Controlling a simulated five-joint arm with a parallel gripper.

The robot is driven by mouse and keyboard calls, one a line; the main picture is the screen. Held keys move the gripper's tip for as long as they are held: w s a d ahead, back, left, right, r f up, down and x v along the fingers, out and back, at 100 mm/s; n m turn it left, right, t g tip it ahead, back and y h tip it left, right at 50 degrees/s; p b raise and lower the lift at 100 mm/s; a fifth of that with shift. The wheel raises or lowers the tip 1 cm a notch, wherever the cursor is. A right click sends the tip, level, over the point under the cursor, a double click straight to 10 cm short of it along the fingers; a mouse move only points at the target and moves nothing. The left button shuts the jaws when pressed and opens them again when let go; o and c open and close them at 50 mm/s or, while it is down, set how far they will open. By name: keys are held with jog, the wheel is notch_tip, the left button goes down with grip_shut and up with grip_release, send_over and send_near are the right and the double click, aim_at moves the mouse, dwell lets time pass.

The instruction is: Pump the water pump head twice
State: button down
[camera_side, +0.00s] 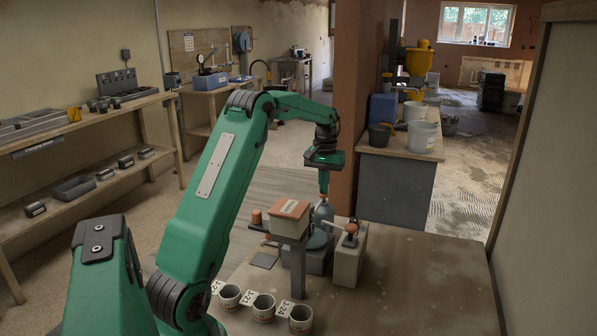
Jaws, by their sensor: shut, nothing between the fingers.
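My gripper (323,186) is shut and points straight down over the work table. Directly below it stands a grey, rounded bottle-like body (323,214), which appears to be the water pump. The lower part of the pump is partly hidden behind a post with a box on top (290,209).
A block with an orange-topped lever (351,231) stands right of the pump. Another orange knob (257,215) sits at left. Three white cups, including the middle cup (263,307), stand at the front with tags. The table's right side (430,285) is clear.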

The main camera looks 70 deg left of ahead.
dwell(0.4)
jog(key=shift+r, duration=1.35)
jog(key=shift+r, duration=0.15)
notch_tip(320, 180, up, 6)
jog(key=shift+f, duration=0.1)
dwell(0.5)
